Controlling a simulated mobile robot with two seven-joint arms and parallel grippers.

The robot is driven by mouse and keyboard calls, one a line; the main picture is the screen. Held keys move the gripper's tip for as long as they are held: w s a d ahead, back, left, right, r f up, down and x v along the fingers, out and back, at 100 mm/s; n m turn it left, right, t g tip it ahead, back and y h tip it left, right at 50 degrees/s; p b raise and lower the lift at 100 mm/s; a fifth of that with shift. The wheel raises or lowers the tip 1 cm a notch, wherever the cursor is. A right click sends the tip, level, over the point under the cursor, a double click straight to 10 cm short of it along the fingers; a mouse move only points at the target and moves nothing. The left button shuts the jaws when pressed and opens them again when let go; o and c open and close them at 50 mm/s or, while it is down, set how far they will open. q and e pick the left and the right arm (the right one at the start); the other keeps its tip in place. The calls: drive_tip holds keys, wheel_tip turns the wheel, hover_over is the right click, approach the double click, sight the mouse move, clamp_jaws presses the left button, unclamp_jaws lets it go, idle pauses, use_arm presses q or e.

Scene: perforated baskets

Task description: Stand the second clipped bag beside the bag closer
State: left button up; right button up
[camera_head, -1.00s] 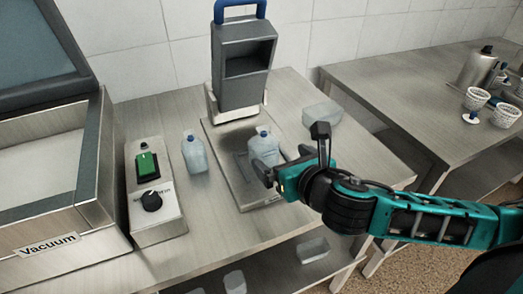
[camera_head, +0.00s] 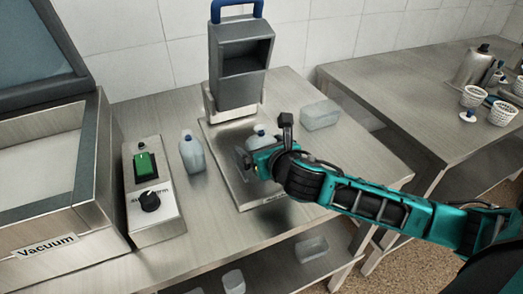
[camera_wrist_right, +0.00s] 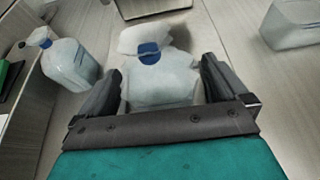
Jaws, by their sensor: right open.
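A pale clipped bag with a blue clip (camera_head: 261,138) stands on the bag closer's base plate, partly hidden behind my right gripper (camera_head: 254,163). In the right wrist view this bag (camera_wrist_right: 158,78) lies between the two open fingers of the right gripper (camera_wrist_right: 160,85), with no clear grip on it. The other clipped bag (camera_head: 191,152) stands upright on the table left of the plate; it also shows at the left of the right wrist view (camera_wrist_right: 70,64). The bag closer (camera_head: 240,80) is a grey tower with a blue handle. My left gripper is out of view.
A control box (camera_head: 152,204) with a green switch and black knob stands left of the bags, beside the vacuum machine (camera_head: 75,225). A clear container (camera_head: 320,115) sits right of the closer. A second table (camera_head: 410,90) holds perforated baskets (camera_head: 472,97).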

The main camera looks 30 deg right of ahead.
drive_tip(key=shift+c, duration=0.5)
drive_tip(key=c, duration=1)
wheel_tip(320, 180, up, 20)
